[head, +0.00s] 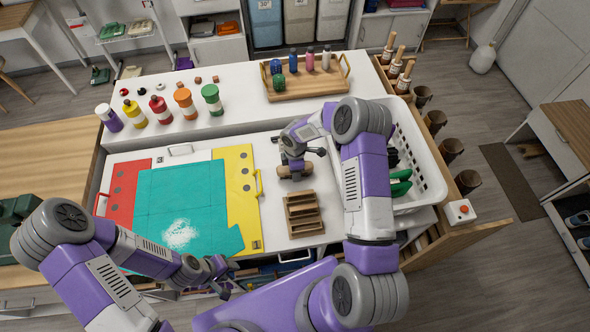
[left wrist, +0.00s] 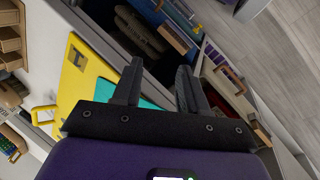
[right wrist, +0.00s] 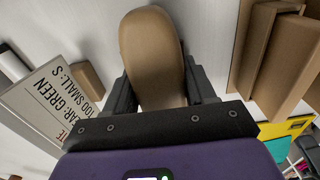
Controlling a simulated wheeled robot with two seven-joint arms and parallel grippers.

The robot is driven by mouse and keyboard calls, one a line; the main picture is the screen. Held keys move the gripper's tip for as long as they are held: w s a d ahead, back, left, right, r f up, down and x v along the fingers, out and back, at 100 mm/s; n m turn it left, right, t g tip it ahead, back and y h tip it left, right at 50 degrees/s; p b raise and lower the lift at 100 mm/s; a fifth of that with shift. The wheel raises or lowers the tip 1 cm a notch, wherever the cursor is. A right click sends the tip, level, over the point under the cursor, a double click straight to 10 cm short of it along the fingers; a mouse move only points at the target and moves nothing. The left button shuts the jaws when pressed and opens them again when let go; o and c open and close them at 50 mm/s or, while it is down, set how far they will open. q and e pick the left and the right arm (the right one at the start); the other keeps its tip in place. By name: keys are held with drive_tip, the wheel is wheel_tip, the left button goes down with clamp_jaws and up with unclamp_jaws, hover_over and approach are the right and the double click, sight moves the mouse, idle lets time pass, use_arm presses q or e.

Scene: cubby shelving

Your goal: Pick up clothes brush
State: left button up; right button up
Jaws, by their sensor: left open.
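I cannot identify the clothes brush for certain. A tan, rounded wooden piece (right wrist: 152,55) lies between the fingers of my right gripper (right wrist: 162,92) in the right wrist view; I cannot tell whether they grip it. In the head view that wooden piece (head: 294,168) is on the white worktop, partly hidden under my right gripper (head: 298,152). My left gripper (head: 222,272) is open and empty at the worktop's front edge. In the left wrist view its fingers (left wrist: 160,88) are apart, above a dark open compartment holding a long grey-brown item (left wrist: 140,30).
A wooden slotted rack (head: 303,213) stands near my right gripper. A teal mat (head: 180,195) lies over red and yellow boards (head: 238,175). A white basket (head: 425,160) is at right. Bottles (head: 186,102) and a wooden tray (head: 305,82) stand on the raised back ledge.

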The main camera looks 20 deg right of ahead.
drive_tip(key=c, duration=0.5)
drive_tip(key=shift+o, duration=0.2)
drive_tip(key=shift+r, duration=0.15)
wheel_tip(320, 180, up, 10)
drive_tip(key=shift+f, duration=0.1)
